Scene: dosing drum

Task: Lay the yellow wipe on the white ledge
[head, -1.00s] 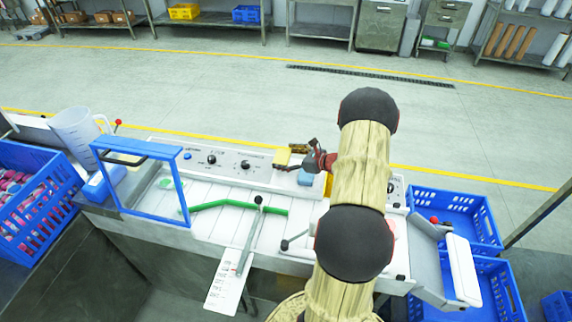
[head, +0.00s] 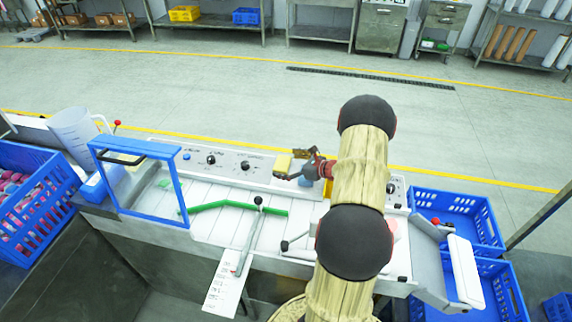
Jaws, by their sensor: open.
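A small yellow piece (head: 283,163), which looks like the yellow wipe, shows at the right end of the console's control panel. My gripper (head: 289,165) is open and points left, close to the yellow piece. I cannot tell whether the piece lies between the fingers or just beyond them, or whether they touch it. The white console top (head: 232,228) has a long pale surface below the panel; I cannot tell which part is the ledge. My arm covers the console's right-middle part.
A blue frame (head: 178,192) stands upright at the console's left. A green bar (head: 220,204) and a lever with a black knob (head: 258,200) cross the white top. A clear jug (head: 75,132) and blue crate (head: 30,195) are left; blue crates (head: 455,212) are right.

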